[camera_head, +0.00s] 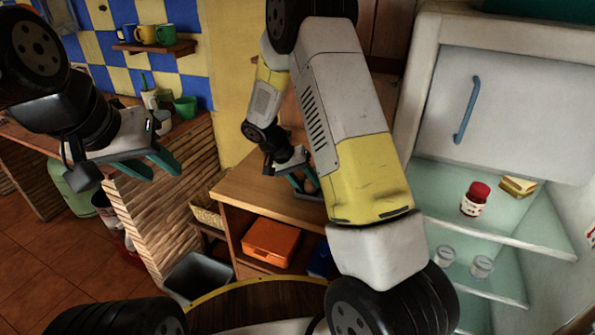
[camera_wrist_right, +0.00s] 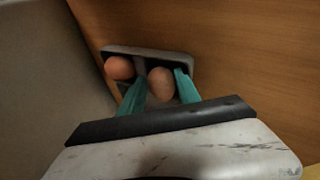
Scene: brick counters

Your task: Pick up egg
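A brown egg (camera_wrist_right: 160,84) sits in a grey holder (camera_wrist_right: 178,58) on the wooden surface. A second, more orange egg (camera_wrist_right: 119,68) lies to its left in the same holder. My right gripper (camera_wrist_right: 161,74) is open, with its teal fingers on either side of the first egg; I cannot tell whether they touch it. In the head view my right gripper (camera_head: 303,188) is low over the wooden counter, and my own arm partly hides the area. My left gripper (camera_head: 165,173) is open and empty in the air at the left.
The wooden counter (camera_head: 243,186) has an orange box (camera_head: 270,241) on its lower shelf. An open fridge (camera_head: 470,175) at the right holds a red-lidded jar (camera_head: 476,198), a sandwich (camera_head: 518,186) and cans. A dark bin (camera_head: 198,277) stands on the floor. A grey surface (camera_wrist_right: 45,75) borders the holder's left side.

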